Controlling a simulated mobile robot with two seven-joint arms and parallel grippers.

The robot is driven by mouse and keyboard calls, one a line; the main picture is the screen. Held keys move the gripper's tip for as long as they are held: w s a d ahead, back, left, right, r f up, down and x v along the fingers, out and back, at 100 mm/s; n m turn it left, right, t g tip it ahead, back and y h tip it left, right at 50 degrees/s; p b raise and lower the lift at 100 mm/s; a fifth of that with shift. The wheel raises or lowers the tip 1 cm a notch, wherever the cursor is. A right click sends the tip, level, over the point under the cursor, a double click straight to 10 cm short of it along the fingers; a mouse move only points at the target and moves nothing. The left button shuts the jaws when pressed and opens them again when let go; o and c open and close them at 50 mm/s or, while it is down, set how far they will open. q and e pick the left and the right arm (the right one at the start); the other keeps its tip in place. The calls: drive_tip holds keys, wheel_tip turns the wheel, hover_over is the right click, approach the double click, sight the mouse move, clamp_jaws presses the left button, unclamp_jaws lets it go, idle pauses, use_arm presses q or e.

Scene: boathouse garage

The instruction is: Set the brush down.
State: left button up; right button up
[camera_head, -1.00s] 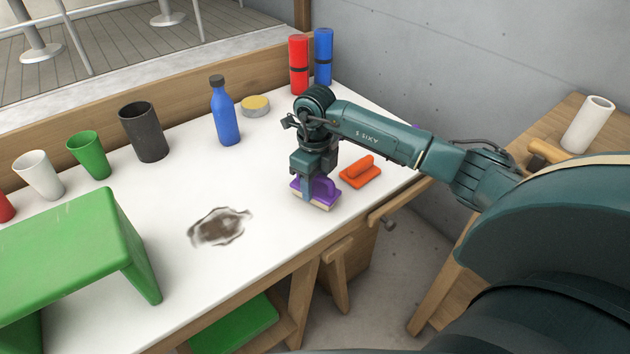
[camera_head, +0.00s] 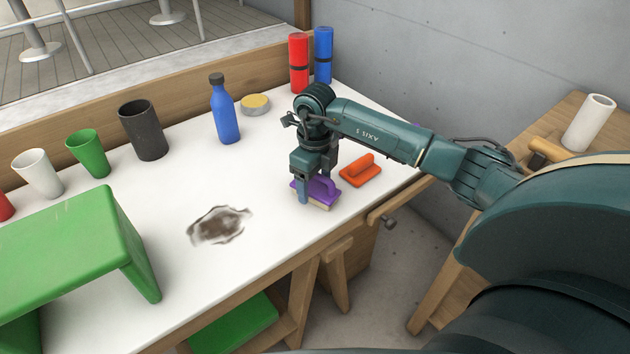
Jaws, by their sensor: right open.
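The purple brush (camera_head: 322,193) with a pale underside sits on the white bench top near its front right edge. My right gripper (camera_head: 316,195) is directly above and around the brush, with its fingers open on either side of the handle. Part of the brush is hidden behind the near finger. The brush looks level and appears to rest on the surface. My left gripper is not in view.
An orange handled tool (camera_head: 360,171) lies just right of the brush. A dark stain (camera_head: 218,226) marks the bench top (camera_head: 180,185) to the left. A blue bottle (camera_head: 224,115), a round tin (camera_head: 255,104) and several cups stand behind. A green stand (camera_head: 75,235) is at left.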

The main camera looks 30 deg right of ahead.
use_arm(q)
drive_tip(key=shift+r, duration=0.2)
use_arm(e)
wheel_tip(320, 180, up, 13)
drive_tip(key=shift+f, duration=0.1)
drive_tip(key=shift+c, duration=0.3)
clamp_jaws()
idle(0.7)
idle(0.6)
